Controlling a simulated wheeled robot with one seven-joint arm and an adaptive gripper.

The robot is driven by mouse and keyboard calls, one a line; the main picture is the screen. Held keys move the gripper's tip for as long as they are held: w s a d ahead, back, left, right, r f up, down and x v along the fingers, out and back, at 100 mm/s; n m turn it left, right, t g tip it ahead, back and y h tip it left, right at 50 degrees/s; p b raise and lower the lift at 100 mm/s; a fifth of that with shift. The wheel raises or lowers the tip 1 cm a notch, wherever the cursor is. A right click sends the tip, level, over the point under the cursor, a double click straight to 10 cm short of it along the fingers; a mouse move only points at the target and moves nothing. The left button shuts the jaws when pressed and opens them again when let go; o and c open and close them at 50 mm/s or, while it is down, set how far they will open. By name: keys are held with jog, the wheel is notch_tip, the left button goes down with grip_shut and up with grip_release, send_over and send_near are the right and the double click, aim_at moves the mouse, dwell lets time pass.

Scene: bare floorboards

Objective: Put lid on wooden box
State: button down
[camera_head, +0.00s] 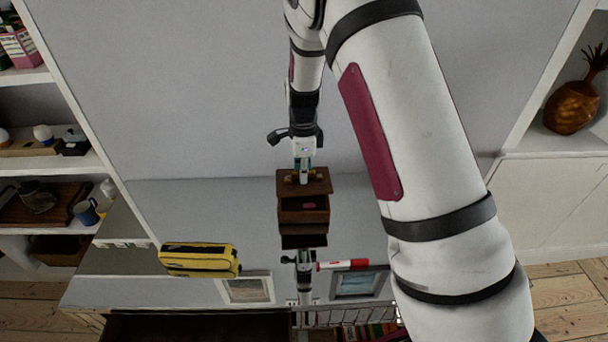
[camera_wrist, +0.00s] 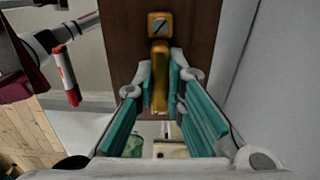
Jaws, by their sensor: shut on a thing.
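The wooden box (camera_head: 303,217) is dark brown and sits near the middle of the head view, with its open top facing me and something small and reddish inside. The brown lid (camera_head: 318,187) shows just above the box's far side in the head view, and I cannot tell whether they touch. My gripper (camera_wrist: 160,92) is shut on the lid's brass handle (camera_wrist: 159,62). In the wrist view the lid (camera_wrist: 190,30) fills the upper middle, with a brass fitting above the handle. The gripper's tips are small and partly hidden in the head view (camera_head: 304,179).
A yellow-and-black case (camera_head: 200,258) lies left of the box. A red-and-white marker (camera_head: 342,265) lies to its lower right and also shows in the wrist view (camera_wrist: 66,76). The glossy grey surface has free room on both sides of the box. Shelves stand at left and right.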

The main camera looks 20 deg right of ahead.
jog(key=shift+w+m, duration=0.1)
jog(key=shift+m, duration=0.3)
jog(key=shift+f+b, duration=0.85)
jog(key=shift+f, duration=1.6)
jog(key=shift+f+b, duration=0.3)
jog(key=shift+f, duration=0.55)
jog(key=c, duration=1.6)
grip_release()
jog(key=shift+r, duration=0.1)
jog(key=shift+r+p, duration=1.2)
jog(key=shift+r, duration=2.2)
